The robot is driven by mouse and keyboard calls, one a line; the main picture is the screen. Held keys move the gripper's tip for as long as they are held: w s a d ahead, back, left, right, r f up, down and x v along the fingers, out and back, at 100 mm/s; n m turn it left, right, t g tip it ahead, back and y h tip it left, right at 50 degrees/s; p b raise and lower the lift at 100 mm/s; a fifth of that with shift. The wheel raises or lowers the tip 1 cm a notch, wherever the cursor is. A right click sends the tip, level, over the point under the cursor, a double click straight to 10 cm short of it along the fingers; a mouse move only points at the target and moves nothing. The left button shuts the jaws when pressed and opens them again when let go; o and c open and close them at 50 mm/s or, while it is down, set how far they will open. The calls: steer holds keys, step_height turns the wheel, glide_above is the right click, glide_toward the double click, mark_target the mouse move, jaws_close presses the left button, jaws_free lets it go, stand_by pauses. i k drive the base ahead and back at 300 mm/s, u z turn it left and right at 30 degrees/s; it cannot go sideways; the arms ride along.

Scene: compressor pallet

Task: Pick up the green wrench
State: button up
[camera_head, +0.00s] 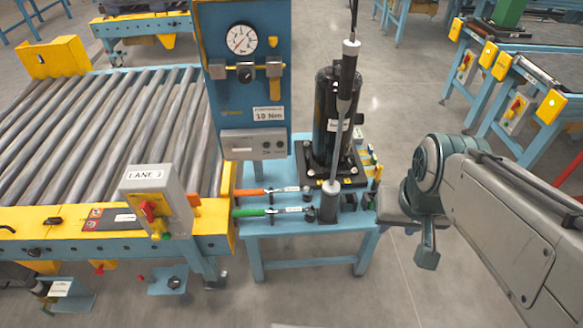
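The green wrench (252,212) lies on the light-blue stand (310,228) near its front left edge. Its green handle points left and its metal shaft, with a small white label, runs right towards the base of a grey vertical rod. An orange-handled wrench (252,192) lies just behind it, roughly parallel. My gripper (427,258) hangs at the right of the stand, clear of both wrenches and apart from them. Its fingers are seen at an angle that does not show whether they are open.
A black compressor cylinder (328,100) and the grey rod tool (338,130) stand upright on the stand. A blue gauge panel (242,85) rises behind the wrenches. A roller conveyor (100,130) with a control box (157,203) borders the left. Open floor lies in front.

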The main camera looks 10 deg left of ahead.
mark_target(311, 210)
steer(key=u, duration=0.3)
steer(key=i, duration=1.1)
steer(key=u, duration=0.7)
